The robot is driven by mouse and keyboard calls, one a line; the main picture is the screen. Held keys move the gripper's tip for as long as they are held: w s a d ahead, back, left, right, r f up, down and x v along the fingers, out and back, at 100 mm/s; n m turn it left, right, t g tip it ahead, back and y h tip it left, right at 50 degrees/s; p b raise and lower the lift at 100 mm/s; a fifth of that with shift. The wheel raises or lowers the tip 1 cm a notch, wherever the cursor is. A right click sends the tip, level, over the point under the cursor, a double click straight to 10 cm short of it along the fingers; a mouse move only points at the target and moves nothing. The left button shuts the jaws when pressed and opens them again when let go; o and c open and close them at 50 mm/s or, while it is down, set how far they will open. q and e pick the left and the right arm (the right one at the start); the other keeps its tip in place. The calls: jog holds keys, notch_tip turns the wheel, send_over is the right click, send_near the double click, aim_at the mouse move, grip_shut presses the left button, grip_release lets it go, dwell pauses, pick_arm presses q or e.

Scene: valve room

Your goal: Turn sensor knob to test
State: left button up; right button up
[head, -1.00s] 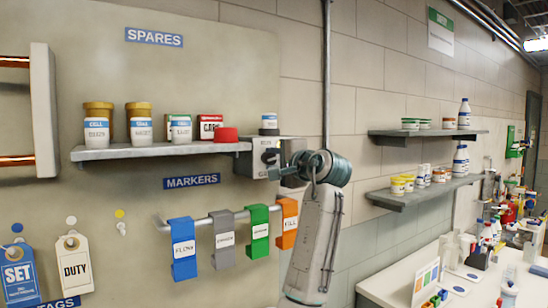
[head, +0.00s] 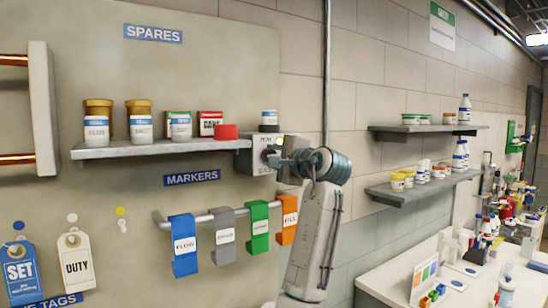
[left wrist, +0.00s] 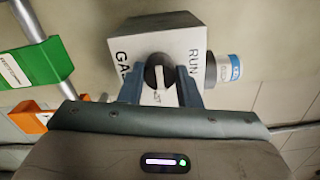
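The grey sensor box (head: 256,158) is mounted on the wall panel at the right end of the spares shelf. In the left wrist view the box (left wrist: 190,45) carries the words GAS and RUN. Its round black knob (left wrist: 160,72) has a white pointer bar; more lettering below the knob is partly hidden. My left gripper (head: 279,160) is at the box's front. In the left wrist view its two fingers (left wrist: 162,88) are apart, one on each side of the knob; I cannot tell whether they touch it. My right gripper is out of view.
The spares shelf (head: 160,150) holds several jars and a red cap. A small jar (head: 269,121) stands on the box. Below, a rail (head: 165,223) carries coloured marker tags. A vertical pipe (head: 327,80) runs behind my arm. Shelves (head: 425,188) and a bench are at right.

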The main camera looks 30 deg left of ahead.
pick_arm(q)
jog(key=o, duration=0.4)
jog(key=shift+o, duration=0.2)
jog(key=shift+d, duration=0.1)
jog(key=b+v, duration=0.5)
jog(key=v, duration=0.5)
jog(key=shift+d, duration=0.35)
jog(key=shift+s, duration=0.1)
